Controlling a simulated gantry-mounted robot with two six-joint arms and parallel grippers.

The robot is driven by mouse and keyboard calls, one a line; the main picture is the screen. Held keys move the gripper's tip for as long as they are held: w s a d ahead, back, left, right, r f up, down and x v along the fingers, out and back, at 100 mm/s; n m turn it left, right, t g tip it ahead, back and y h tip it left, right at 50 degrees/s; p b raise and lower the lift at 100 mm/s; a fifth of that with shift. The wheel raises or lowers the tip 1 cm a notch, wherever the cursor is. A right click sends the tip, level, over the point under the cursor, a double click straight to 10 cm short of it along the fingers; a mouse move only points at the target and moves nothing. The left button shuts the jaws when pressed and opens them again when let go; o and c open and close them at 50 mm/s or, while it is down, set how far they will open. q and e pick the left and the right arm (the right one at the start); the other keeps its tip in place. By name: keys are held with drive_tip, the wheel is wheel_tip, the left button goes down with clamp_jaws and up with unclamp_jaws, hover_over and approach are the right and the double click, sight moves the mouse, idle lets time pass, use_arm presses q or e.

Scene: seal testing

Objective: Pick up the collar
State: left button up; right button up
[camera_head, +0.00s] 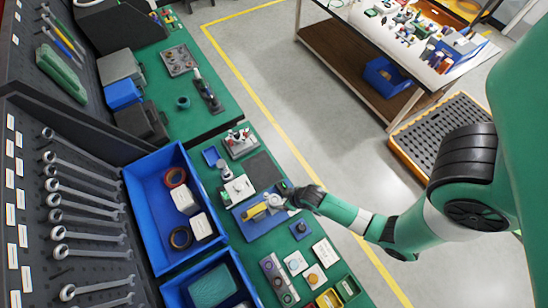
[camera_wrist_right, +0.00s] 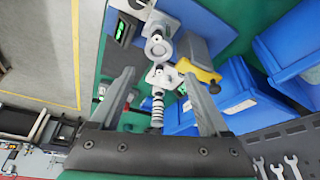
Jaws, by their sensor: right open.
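My right gripper (camera_head: 288,196) reaches in from the right over the green bench, at a blue tray holding a yellow and silver fixture (camera_head: 262,207). In the right wrist view its two fingers (camera_wrist_right: 160,76) are spread apart with nothing clamped between them. A silver ring-shaped part (camera_wrist_right: 157,48), which may be the collar, lies beyond the fingertips. A silver bracket (camera_wrist_right: 163,76) and a ribbed metal shaft (camera_wrist_right: 157,110) show between the fingers. I cannot tell for certain which part is the collar. My left gripper is not in view.
Blue bins (camera_head: 149,196) with tape rolls and white boxes stand left of the work area. A pegboard with wrenches (camera_head: 85,195) is at far left. A small metal fixture (camera_head: 240,142) and a dark mat (camera_head: 264,170) lie behind the tray; small parts lie in front.

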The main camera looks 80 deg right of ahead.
drive_tip(key=b, duration=0.5)
approach(274, 200)
wheel_tip(274, 200, down, 3)
drive_tip(key=shift+w+r, duration=0.1)
drive_tip(key=shift+w, duration=0.4)
drive_tip(key=b+x, duration=0.3)
drive_tip(key=x, duration=0.1)
drive_tip(key=shift+d+f, duration=0.2)
drive_tip(key=shift+f, duration=0.05)
drive_tip(key=shift+w+f, duration=0.1)
drive_tip(key=shift+f, duration=0.1)
drive_tip(key=c, duration=1.1)
